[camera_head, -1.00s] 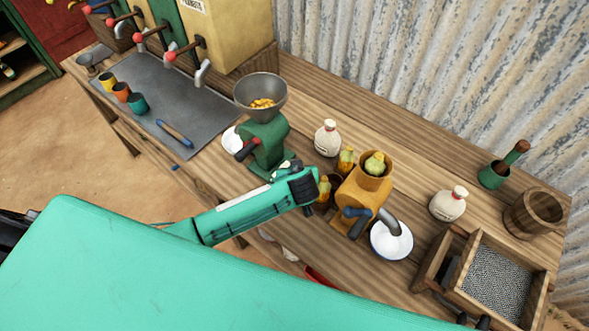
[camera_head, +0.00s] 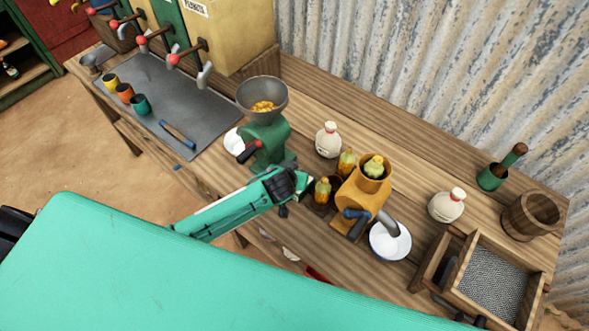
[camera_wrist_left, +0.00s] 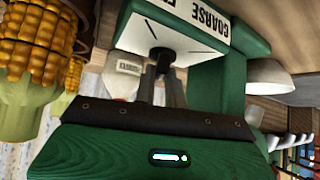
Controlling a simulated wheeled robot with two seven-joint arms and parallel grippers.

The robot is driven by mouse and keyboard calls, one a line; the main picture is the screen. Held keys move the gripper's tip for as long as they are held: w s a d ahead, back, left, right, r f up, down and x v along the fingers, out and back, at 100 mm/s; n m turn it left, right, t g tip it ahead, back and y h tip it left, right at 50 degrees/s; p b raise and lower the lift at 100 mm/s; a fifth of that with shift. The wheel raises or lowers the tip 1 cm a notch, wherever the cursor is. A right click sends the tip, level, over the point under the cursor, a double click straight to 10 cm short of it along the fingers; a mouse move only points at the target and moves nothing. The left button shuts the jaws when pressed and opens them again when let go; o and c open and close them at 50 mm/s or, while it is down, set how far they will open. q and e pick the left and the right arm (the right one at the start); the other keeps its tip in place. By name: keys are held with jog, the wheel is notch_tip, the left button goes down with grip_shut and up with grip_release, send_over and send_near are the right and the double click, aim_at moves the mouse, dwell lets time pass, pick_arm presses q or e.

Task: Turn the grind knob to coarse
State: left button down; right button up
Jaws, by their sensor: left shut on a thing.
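The green grinder (camera_head: 267,141) stands on the bench with a grey hopper (camera_head: 262,95) of yellow kernels on top. In the left wrist view its white dial plate (camera_wrist_left: 183,38) has black tick marks, with a label reading COARSE (camera_wrist_left: 209,19) beside it; the other word is cut off. The dark grind knob (camera_wrist_left: 161,56) sits at the plate's edge. My left gripper (camera_wrist_left: 161,90) is shut on the knob, its fingers reaching up to it. In the head view my left arm ends low beside the grinder, hiding the knob. My right gripper is not in view.
A yellow grinder (camera_head: 359,200) with a bowl (camera_head: 389,244) and corn cobs (camera_head: 323,190) stands close to the right of my left wrist. A white jar (camera_head: 328,140) is behind. A grey mat (camera_head: 180,100) with cups lies left. A sieve box (camera_head: 492,278) is at right.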

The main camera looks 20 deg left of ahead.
pick_arm(q)
jog(key=shift+a+m+h, duration=0.1)
jog(key=shift+m+h, duration=0.3)
jog(key=shift+m, duration=0.1)
jog(key=c, duration=1.5)
grip_release()
jog(key=shift+o, duration=0.2)
